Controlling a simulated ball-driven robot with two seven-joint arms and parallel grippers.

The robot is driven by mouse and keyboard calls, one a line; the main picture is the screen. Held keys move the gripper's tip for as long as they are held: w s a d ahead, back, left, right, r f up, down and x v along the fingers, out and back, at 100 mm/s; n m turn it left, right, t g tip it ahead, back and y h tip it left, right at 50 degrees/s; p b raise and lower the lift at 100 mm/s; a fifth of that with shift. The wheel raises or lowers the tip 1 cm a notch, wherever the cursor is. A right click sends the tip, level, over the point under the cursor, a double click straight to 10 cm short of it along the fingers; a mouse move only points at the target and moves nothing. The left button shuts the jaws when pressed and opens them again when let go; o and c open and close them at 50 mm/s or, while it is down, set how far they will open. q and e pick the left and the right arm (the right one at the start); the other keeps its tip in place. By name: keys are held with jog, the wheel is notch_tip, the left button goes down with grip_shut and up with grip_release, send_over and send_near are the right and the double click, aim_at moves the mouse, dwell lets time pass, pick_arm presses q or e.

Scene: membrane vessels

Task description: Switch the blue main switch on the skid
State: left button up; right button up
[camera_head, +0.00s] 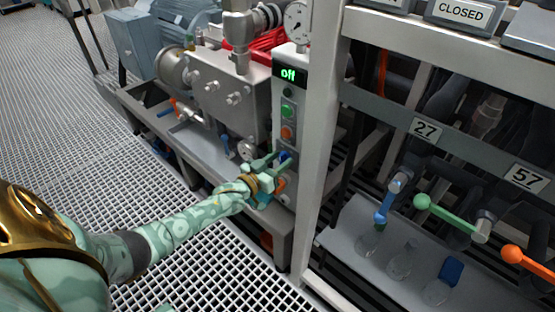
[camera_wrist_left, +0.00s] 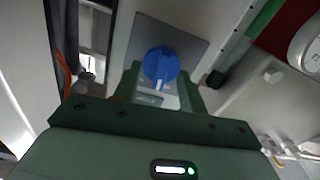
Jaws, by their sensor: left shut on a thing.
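The blue main switch (camera_wrist_left: 161,66) is a round blue knob on a grey plate (camera_wrist_left: 190,41) in the left wrist view. A white mark shows at its lower edge. In the head view the switch (camera_head: 283,156) is small and partly hidden by my gripper, low on the white control panel (camera_head: 290,98). My left gripper (camera_wrist_left: 161,80) is shut on the knob, with a green finger on each side of it. In the head view the left gripper (camera_head: 270,172) reaches the panel's lower part. The panel display (camera_head: 288,74) reads "off" in green. My right gripper is not in view.
Green and orange buttons (camera_head: 287,120) sit above the switch, and an orange knob (camera_head: 279,185) is just below my gripper. A pale frame post (camera_head: 318,140) stands close to the right. Valve levers (camera_head: 445,213) stick out farther right. Grating floor (camera_head: 190,260) lies open in front.

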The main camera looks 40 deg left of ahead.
pick_arm(q)
jog(key=shift+n, duration=1.2)
jog(key=shift+a+f+n+p, duration=0.15)
jog(key=shift+n+p, duration=0.2)
jog(key=shift+n, duration=0.65)
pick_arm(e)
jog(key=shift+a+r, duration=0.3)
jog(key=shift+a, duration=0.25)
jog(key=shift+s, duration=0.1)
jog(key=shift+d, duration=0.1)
pick_arm(q)
jog(key=o, duration=0.9)
jog(key=shift+c, duration=0.2)
jog(key=shift+o, duration=0.5)
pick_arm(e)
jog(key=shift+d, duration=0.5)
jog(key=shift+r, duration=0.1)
